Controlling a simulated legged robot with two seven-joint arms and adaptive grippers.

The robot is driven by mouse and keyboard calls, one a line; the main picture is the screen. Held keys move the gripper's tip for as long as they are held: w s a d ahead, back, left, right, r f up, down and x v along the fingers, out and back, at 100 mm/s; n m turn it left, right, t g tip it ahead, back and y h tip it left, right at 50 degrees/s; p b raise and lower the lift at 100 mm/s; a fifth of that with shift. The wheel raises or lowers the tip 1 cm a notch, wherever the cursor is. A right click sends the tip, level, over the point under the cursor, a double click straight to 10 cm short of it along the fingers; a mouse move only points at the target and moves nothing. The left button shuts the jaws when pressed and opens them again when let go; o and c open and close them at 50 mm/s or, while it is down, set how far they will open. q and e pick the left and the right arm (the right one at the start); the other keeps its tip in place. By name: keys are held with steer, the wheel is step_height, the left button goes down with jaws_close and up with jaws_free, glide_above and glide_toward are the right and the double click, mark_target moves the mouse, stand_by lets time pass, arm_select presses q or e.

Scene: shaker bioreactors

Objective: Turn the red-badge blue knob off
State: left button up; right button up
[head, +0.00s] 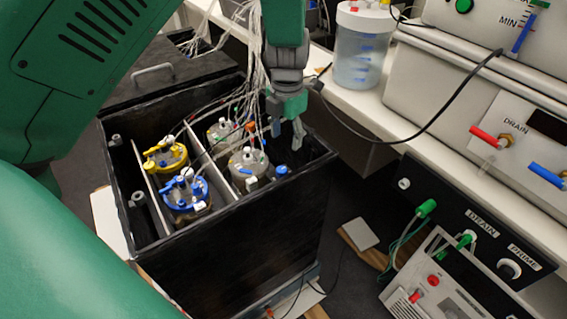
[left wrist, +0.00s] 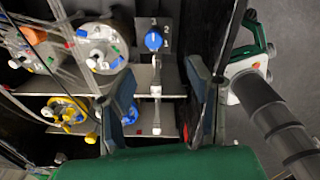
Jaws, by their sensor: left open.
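A blue knob (left wrist: 153,40) sits on a grey plate with small white numerals, at the top middle of the left wrist view. A small blue part (head: 281,170) shows in the head view near the box's right end; I cannot tell for sure that it is the same knob. No red badge can be made out on the knob. My left gripper (head: 287,132) points down over the right end of the black box, open and empty. In the left wrist view its two fingers (left wrist: 158,95) stand apart, with the knob beyond them. My right gripper is not seen.
The black box (head: 240,231) holds several vessels, including a yellow-topped one (head: 165,155) and a blue-topped one (head: 186,191). Cables and tubes (head: 250,60) hang close to my left gripper. A clear jar (head: 359,50) stands on the white bench behind, right.

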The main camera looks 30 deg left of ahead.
mark_target(280, 169)
arm_select(q)
step_height(280, 169, down, 6)
steer(key=shift+f+b, duration=0.1)
steer(key=shift+b, duration=0.25)
steer(key=a+f, duration=0.2)
steer(key=f, duration=0.3)
steer(key=shift+a, duration=0.4)
steer(key=shift+s+f+b, duration=0.15)
steer(key=shift+f+b, duration=0.15)
steer(key=shift+s+d+f, duration=0.1)
steer(key=shift+d+f, duration=0.1)
steer(key=shift+d, duration=0.05)
steer(key=shift+w+d+f, duration=0.1)
steer(key=shift+w+d, duration=0.15)
steer(key=shift+d, duration=0.85)
steer(key=shift+a, duration=0.35)
steer(key=c, duration=0.6)
steer(key=shift+s+a, duration=0.1)
steer(key=shift+a, duration=0.25)
steer(key=c, duration=0.4)
steer(key=shift+a, duration=0.25)
jaws_close()
steer(key=shift+d, duration=0.1)
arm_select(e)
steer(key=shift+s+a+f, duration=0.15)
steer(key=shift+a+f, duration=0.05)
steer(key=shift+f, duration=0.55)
